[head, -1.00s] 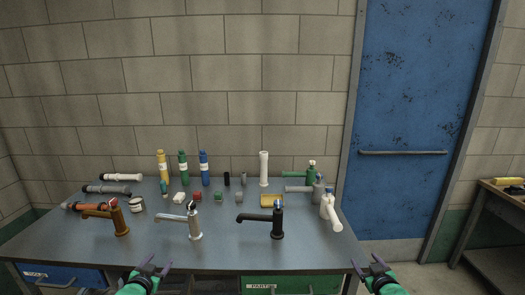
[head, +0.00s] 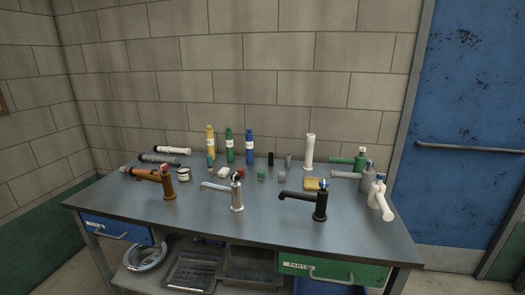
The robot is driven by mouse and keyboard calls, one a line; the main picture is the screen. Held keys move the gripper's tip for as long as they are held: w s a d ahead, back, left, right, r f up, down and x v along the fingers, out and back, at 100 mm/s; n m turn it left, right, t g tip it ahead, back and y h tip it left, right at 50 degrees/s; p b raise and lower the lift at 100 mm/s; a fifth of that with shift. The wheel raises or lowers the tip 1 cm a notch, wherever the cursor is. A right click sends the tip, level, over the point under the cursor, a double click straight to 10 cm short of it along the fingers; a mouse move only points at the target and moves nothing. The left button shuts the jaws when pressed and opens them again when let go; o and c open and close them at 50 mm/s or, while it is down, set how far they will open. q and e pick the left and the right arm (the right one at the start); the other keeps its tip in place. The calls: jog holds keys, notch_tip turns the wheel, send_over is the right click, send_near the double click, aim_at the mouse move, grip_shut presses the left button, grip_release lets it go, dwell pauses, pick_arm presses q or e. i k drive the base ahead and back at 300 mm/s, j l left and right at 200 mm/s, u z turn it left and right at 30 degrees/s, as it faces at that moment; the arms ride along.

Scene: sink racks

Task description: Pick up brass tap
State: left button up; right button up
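The brass tap (head: 168,186) stands upright at the front left of the grey metal table (head: 265,228), its spout pointing left. A red spot shows on its top. A chrome tap (head: 237,194) stands to its right, and a black tap (head: 320,204) stands further right. Neither of my grippers shows in the head view, so I cannot see whether they are open or shut.
A small white-labelled jar (head: 184,174) stands close behind the brass tap. Pipes lie at the back left; yellow, green and blue bottles (head: 250,147) stand behind. A blue drawer (head: 115,229) and green drawer (head: 322,269) hang below. The front edge is clear.

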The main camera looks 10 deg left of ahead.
aim_at(165, 179)
jog(key=u, duration=1.25)
